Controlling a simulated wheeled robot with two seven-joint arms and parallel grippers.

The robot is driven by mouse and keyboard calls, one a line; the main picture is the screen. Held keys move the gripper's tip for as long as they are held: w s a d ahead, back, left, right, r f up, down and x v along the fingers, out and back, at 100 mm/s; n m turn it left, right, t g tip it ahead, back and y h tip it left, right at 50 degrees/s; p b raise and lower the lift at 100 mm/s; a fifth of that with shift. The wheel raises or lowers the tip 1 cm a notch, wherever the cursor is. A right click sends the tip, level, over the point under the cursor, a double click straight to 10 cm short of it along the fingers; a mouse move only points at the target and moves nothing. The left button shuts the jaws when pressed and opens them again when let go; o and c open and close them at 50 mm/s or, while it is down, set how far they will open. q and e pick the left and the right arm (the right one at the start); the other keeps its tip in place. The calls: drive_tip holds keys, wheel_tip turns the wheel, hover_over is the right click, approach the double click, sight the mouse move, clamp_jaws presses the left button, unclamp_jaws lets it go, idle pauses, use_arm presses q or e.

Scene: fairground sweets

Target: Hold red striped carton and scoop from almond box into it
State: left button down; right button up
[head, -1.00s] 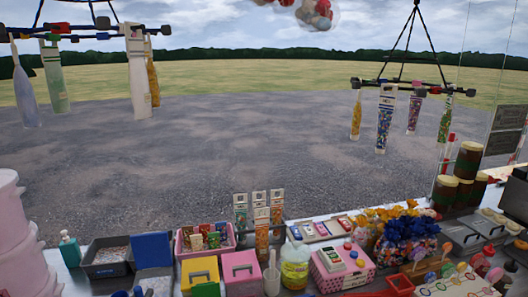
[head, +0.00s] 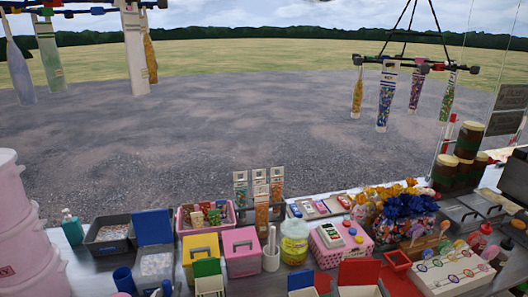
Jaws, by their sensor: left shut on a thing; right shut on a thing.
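Neither of my grippers shows in the head view. I cannot make out a red striped carton or a scoop. Several open boxes with coloured lids stand along the near side of the counter: one with a blue lid (head: 152,228) and pale contents, one with a green lid (head: 206,267), and at the bottom edge one with a blue lid (head: 301,279) and one with a red lid (head: 359,272). I cannot tell which box, if any of these, holds almonds.
A yellow box (head: 201,247), a pink box (head: 241,252), a white cup (head: 271,258) and a yellow tub (head: 294,243) stand close together. A pink dotted box (head: 341,246) and a lollipop stand (head: 448,270) are to the right. Pink stacked tubs (head: 25,235) fill the left edge.

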use_arm(q)
wheel_tip(320, 180, down, 10)
drive_tip(key=b, duration=0.9)
drive_tip(key=shift+f, duration=0.25)
use_arm(e)
wheel_tip(320, 180, down, 11)
drive_tip(key=shift+r, duration=0.15)
use_arm(q)
drive_tip(key=shift+r, duration=0.1)
use_arm(e)
drive_tip(key=shift+a, duration=0.2)
drive_tip(key=s+a+f+n+g+y, duration=0.2)
drive_tip(key=a+n+g+y, duration=0.2)
drive_tip(key=a+n+y, duration=0.4)
drive_tip(key=a+y, duration=0.3)
drive_tip(key=a, duration=0.2)
drive_tip(key=shift+a+y, duration=0.3)
drive_tip(key=shift+a, duration=0.1)
